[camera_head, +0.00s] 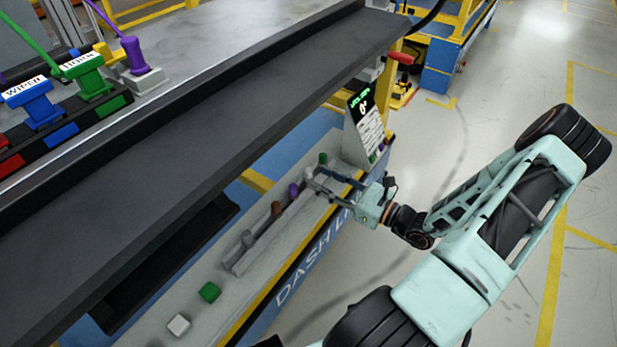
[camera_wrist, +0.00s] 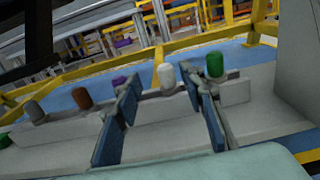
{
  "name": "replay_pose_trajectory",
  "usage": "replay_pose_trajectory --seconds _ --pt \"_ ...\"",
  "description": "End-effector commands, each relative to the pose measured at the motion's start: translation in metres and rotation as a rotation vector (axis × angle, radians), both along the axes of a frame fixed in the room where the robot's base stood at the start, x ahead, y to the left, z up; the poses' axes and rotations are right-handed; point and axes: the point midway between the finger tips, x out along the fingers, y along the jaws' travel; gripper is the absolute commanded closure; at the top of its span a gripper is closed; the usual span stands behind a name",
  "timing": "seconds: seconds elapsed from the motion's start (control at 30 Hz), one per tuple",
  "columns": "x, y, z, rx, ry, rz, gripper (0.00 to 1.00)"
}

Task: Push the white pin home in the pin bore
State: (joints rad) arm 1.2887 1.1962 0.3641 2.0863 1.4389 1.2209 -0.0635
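The white pin (camera_wrist: 167,76) stands upright in a row of coloured pins on a grey rack in the wrist view. It also shows as a small pale knob in the head view (camera_head: 309,173). My gripper (camera_wrist: 160,80) is open, with one blue-padded finger on each side of the white pin. From this angle I cannot tell whether the fingertips touch it. My gripper in the head view (camera_head: 316,176) reaches to the rack from the right. The dark dashboard module (camera_head: 210,115) lies across the upper left. I cannot make out the pin bore.
Green (camera_wrist: 214,64), purple (camera_wrist: 119,82), brown (camera_wrist: 82,98) and grey (camera_wrist: 35,112) pins share the rack; green is close beside my right finger. A green block (camera_head: 209,292) and a white block (camera_head: 178,325) lie on the ledge. A display panel (camera_head: 362,120) stands behind.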

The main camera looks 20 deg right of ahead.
Motion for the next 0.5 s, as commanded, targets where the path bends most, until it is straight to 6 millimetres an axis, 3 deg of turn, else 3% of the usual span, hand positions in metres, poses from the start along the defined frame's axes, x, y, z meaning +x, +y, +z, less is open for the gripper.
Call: replay_pose_trajectory --seconds 0.3,0.5 --pt "0.037 0.018 -0.003 -0.002 -0.002 0.004 0.63" --pt "0.048 0.024 -0.001 -0.003 -0.002 0.001 0.63"
